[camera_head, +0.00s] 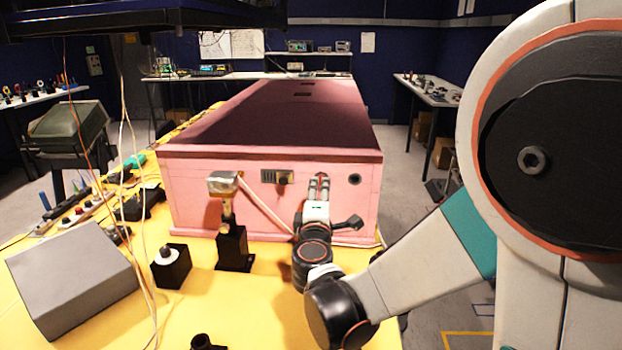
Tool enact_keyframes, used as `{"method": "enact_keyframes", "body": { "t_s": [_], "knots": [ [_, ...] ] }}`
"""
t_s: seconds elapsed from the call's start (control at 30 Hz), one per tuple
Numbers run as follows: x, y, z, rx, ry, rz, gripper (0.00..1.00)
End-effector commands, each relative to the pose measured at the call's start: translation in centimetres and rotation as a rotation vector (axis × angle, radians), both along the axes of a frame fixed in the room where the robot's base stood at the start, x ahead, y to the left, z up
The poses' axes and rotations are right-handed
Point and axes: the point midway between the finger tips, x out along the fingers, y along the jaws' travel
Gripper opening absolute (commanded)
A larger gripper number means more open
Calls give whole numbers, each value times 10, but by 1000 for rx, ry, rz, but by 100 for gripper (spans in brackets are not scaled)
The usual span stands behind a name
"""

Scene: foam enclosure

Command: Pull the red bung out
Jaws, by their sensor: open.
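A pink foam enclosure (200,205) stands on the yellow table, its front wall facing me. My gripper (319,181) is in front of the right half of this wall, its two fingers pointing at it. The fingers are open with a narrow gap, and their tips are at or very near the wall; I cannot tell if they touch it. A dark round port (354,179) shows in the wall just right of the fingers.
A grey vented fitting (277,177) is on the wall left of my gripper. A white box-shaped fitting (222,182) on a black stand (233,247) and a pale tube (264,204) are further left. A grey sloped box (72,275) sits at front left on the yellow table (225,310).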

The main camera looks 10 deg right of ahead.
Motion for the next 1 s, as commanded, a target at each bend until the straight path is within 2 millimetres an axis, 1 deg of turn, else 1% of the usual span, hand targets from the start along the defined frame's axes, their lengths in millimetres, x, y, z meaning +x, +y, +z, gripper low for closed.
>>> {"method": "enact_keyframes", "body": {
  "t_s": [0.03, 0.2, 0.4, 0.6, 1.0],
  "knots": [
    [7, -3, 0, 0, 0, -2, 42],
    [28, -10, -1, 0, 0, -2, 42],
    [47, -15, 0, 0, 0, -1, 42],
    [54, -18, 0, 0, 0, 0, 42],
    [55, -18, 0, 0, 0, 0, 42]
  ]
}}
